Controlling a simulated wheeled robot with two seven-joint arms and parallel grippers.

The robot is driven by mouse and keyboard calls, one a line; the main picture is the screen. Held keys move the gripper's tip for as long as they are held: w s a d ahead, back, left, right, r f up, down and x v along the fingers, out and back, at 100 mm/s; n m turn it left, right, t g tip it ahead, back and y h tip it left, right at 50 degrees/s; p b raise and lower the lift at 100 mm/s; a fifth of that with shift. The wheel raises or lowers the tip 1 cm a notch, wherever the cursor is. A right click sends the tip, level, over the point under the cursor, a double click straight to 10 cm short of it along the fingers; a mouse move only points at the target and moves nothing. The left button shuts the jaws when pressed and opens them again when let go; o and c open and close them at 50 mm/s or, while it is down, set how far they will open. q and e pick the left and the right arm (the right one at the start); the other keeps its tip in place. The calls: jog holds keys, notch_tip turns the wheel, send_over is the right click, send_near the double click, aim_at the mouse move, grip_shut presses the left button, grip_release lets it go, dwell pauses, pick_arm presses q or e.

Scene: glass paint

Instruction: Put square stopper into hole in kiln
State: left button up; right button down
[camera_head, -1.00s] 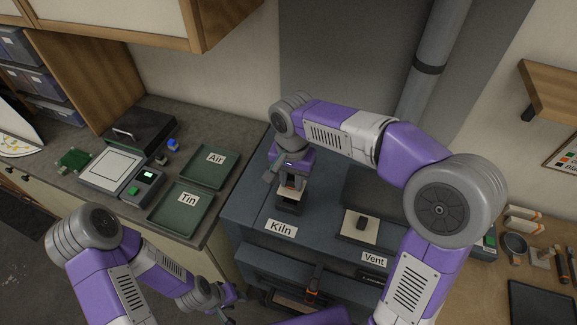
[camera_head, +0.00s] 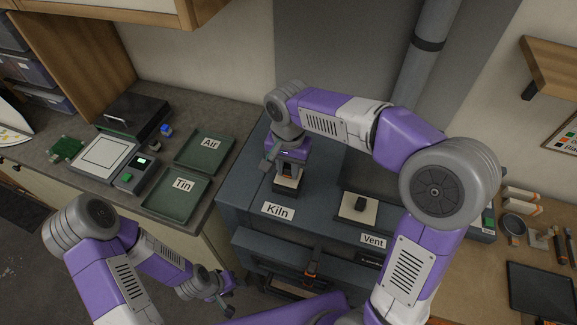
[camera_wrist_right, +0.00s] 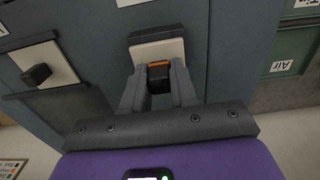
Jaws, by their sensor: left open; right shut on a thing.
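My right gripper (camera_head: 289,172) points down over the top of the kiln (camera_head: 243,195), behind the "Kiln" label. It is shut on the dark grip of the square stopper, which has an orange edge (camera_wrist_right: 159,66) in the right wrist view. A pale square plate (camera_wrist_right: 145,52) lies just beyond the fingertips, with a dark strip along its far edge. I cannot tell whether the stopper is seated or slightly above the hole, as the fingers cover the contact. My left gripper (camera_head: 222,292) is open and empty, low in front of the kiln, left of its front handle.
A pale plate with a black knob (camera_head: 359,204) sits by the "Vent" label, right of my right gripper. Green "Air" (camera_head: 204,152) and "Tin" (camera_head: 172,198) trays lie on the left counter. A flue pipe (camera_head: 430,45) rises behind.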

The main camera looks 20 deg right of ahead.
jog(key=shift+f+b, duration=0.4)
jog(key=shift+f, duration=0.05)
dwell(0.5)
jog(key=c, duration=0.8)
grip_release()
jog(key=shift+r+p, duration=2.85)
jog(key=shift+r, duration=0.7)
jog(key=shift+f, duration=0.1)
